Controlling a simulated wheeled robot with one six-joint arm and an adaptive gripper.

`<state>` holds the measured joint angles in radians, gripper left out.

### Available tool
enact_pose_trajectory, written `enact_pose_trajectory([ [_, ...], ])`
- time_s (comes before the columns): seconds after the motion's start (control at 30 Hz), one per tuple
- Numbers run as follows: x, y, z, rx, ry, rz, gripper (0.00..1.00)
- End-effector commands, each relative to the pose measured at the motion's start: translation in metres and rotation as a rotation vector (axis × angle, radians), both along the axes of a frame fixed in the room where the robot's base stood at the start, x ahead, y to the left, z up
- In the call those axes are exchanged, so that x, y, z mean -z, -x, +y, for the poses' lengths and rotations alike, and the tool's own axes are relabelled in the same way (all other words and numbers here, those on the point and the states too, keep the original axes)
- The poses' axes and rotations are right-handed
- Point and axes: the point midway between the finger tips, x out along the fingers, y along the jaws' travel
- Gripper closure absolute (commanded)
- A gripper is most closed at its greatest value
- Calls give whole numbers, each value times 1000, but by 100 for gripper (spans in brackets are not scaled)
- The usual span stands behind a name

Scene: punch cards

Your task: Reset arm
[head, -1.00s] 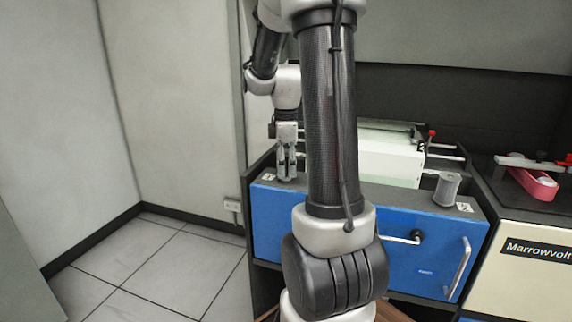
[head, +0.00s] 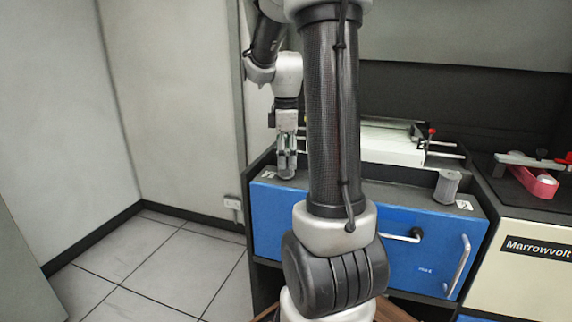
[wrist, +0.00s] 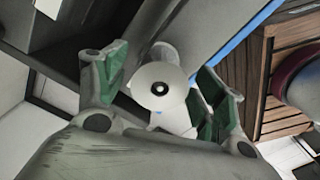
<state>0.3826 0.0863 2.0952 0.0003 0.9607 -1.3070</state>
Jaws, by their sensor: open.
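My gripper (head: 287,155) is at the left end of the blue-fronted machine (head: 385,230), just above its top edge. In the wrist view my gripper (wrist: 165,95) is open, its green-padded fingers spread apart. A pale round piece (wrist: 160,87) with a dark centre, like a spool end, shows between the fingers with space on both sides. In the head view this piece is hard to tell from the fingertips.
A grey spool (head: 447,187) stands at the machine's right end. A white block (head: 393,148) with rails lies behind the panel. A red-and-pink device (head: 535,182) sits on the right-hand cabinet. Open floor (head: 150,270) lies to the left.

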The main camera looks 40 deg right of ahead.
Motion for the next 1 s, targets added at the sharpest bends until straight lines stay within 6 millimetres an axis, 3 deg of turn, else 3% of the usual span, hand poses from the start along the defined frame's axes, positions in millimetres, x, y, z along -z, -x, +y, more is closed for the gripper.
enact_pose_trajectory([
  [0.2,-51,-1,-1,0,2,-5,31],
  [0.4,-82,-1,0,0,1,-3,31],
  [0.77,-91,0,0,9,0,0,31],
  [0.87,-91,-1,-1,85,1,-5,31],
  [1.0,-80,0,0,321,2,-9,31],
])
